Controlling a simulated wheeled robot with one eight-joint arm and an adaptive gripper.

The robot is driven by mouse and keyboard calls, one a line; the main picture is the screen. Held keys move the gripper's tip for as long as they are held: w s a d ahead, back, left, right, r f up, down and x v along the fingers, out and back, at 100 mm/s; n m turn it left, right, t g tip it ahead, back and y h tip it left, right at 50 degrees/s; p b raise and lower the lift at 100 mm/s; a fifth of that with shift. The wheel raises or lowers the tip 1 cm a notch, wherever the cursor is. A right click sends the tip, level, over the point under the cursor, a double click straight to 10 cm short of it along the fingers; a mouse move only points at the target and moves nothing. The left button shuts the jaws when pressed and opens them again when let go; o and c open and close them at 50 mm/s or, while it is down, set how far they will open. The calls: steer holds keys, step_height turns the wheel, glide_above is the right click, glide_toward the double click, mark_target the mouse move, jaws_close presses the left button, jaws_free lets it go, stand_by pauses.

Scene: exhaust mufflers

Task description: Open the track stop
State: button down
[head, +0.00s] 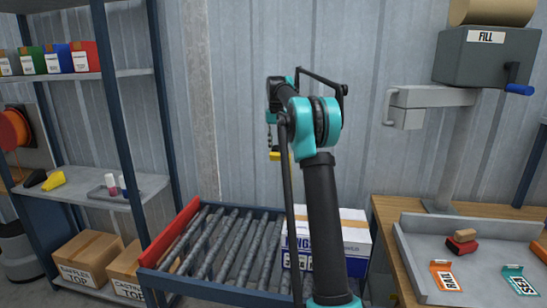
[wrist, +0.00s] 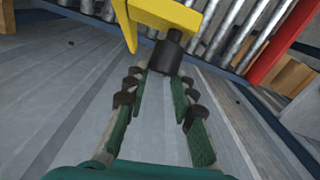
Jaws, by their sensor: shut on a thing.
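A yellow bar, apparently the track stop (wrist: 170,14), is at the top of the wrist view with a black round knob (wrist: 166,52) on it. My gripper (wrist: 163,68) has its two fingers on either side of this knob and is shut on it. In the head view a small bit of the yellow bar (head: 281,156) shows beside my arm, above the back of the roller track (head: 215,240). My arm hides most of the gripper and bar there, so the bar's full position cannot be told.
A white box (head: 350,236) stands at the right of the rollers, partly behind my arm. A red rail (head: 172,232) edges the track's left side. A shelf (head: 100,185) stands left. A wooden bench with a grey tray (head: 415,262) stands right, beneath a grey fill machine (head: 485,58).

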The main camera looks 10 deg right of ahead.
steer(key=shift+w+d+r, duration=0.2)
steer(key=shift+w+d, duration=0.55)
steer(key=shift+w, duration=0.3)
steer(key=c, duration=2.1)
jaws_free()
steer(key=shift+s+d, duration=0.1)
steer(key=o, duration=0.9)
steer(key=shift+a, duration=0.2)
step_height(320, 180, up, 8)
steer(key=shift+f, duration=0.25)
